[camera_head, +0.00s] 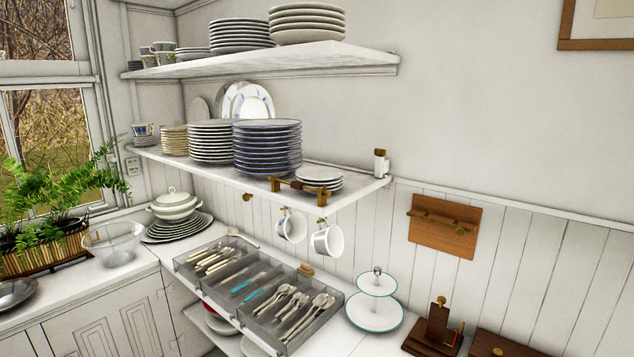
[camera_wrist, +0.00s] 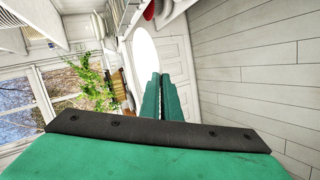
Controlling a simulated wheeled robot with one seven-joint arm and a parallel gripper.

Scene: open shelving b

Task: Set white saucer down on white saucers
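A short stack of white saucers (camera_head: 319,176) sits near the right end of the middle shelf, behind a small wooden rack (camera_head: 299,187). My gripper (camera_wrist: 161,77) shows only in the wrist view, its two green fingers close together. A plain white disc, which looks like the white saucer (camera_wrist: 146,50), stands at the fingertips, seen at a slant. The left finger covers its lower part. The fingers appear shut on its rim, though the contact itself is hidden. The gripper and this saucer are outside the head view.
Tall blue-rimmed plates (camera_head: 267,148) stand left of the saucers. The upper shelf (camera_head: 330,58) hangs above with more plates. A white holder (camera_head: 380,163) stands at the shelf's right end. Mugs (camera_head: 327,239) hang below, over a cutlery tray (camera_head: 335,300) and a two-tier stand (camera_head: 375,314).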

